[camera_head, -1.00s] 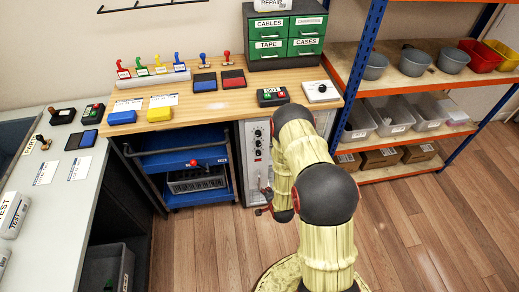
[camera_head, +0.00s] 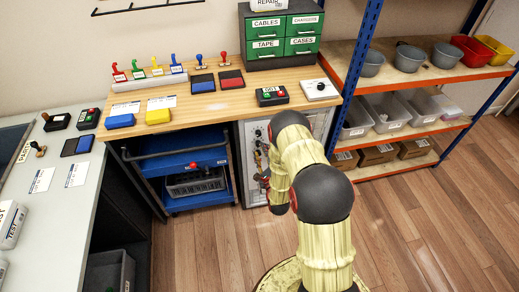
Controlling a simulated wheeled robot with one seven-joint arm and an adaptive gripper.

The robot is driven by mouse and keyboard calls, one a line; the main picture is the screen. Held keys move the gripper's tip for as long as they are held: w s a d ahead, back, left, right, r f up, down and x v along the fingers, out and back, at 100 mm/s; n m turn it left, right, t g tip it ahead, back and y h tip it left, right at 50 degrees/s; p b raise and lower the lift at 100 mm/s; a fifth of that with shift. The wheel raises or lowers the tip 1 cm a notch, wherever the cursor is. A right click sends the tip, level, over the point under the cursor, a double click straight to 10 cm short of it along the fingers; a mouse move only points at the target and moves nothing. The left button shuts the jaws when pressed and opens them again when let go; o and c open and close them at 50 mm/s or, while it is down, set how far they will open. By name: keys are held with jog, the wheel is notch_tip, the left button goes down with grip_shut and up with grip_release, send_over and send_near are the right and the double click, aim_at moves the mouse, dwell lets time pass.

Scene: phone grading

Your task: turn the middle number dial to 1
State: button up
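A grey cabinet front (camera_head: 247,186) under the bench's right end carries a column of small dark knobs, partly hidden by my arm. A black box with a small display and red and green buttons (camera_head: 272,96) stands on the bench above it. I cannot make out number marks on the knobs, or which is the middle number dial. My gripper (camera_head: 260,164) is in front of the cabinet's knob column, mostly overlapped by my arm. It is too small and dark to tell whether it touches a knob, or whether its fingers are open or shut.
A white plate with a black round knob (camera_head: 320,89) lies on the wooden bench (camera_head: 195,107). A blue cart (camera_head: 185,145) stands left of the cabinet. A shelf unit (camera_head: 400,140) with bins stands to the right. The wooden floor (camera_head: 430,230) at right is clear.

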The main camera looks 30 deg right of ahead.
aim_at(259, 145)
jog(key=shift+x, duration=1.55)
jog(key=shift+c, duration=0.6)
jog(key=c, duration=0.7)
grip_shut()
